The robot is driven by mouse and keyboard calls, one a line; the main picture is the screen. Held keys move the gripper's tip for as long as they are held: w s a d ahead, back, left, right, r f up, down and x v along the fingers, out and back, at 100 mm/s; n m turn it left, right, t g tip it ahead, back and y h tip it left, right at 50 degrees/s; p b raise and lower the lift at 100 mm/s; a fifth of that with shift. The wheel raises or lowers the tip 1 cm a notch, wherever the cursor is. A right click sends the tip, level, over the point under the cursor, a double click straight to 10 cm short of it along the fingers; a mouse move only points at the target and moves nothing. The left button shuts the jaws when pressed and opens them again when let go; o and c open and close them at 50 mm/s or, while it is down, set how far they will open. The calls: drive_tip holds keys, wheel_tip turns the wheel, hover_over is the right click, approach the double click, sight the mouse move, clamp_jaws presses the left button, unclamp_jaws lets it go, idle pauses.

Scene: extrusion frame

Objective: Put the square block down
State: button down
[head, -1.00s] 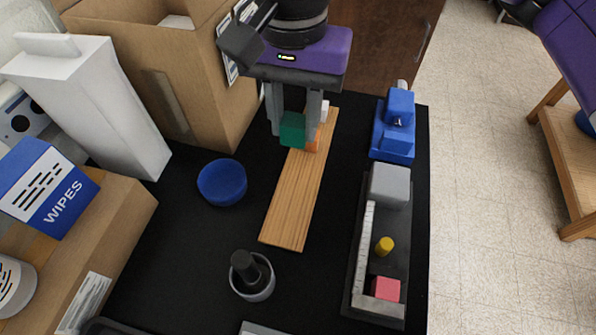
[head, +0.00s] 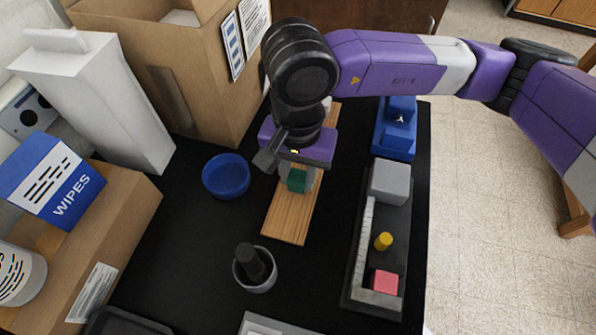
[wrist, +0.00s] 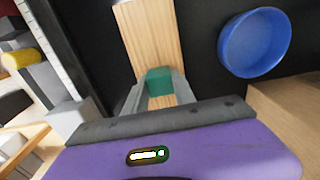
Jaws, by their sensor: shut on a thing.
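The square block is green (head: 297,181) and sits between the fingers of my gripper (head: 300,178), over the wooden board (head: 286,224). The wrist view also shows the green block (wrist: 159,81) between the fingertips, with bare board (wrist: 150,35) beyond it. My gripper is shut on the block. I cannot tell whether the block's underside touches the board. My arm and wrist hide the far part of the board and what lies on it in the head view.
A blue bowl (head: 226,177) stands left of the board. A mortar with a dark pestle (head: 254,268) is in front. A grey vise (head: 388,181) with a yellow peg (head: 383,241) and a pink block (head: 384,282) is at right. A cardboard box (head: 160,75) stands behind left.

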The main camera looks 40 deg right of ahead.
sight(298, 176)
drive_tip(key=shift+f+b, duration=0.2)
drive_tip(key=shift+b, duration=0.1)
drive_tip(key=c, duration=1)
unclamp_jaws()
drive_tip(key=shift+c, duration=0.2)
drive_tip(key=shift+r, duration=0.15)
drive_tip(key=shift+r+p, duration=0.15)
drive_tip(key=shift+p, duration=0.3)
wheel_tip(298, 176, up, 12)
drive_tip(key=b, duration=0.1)
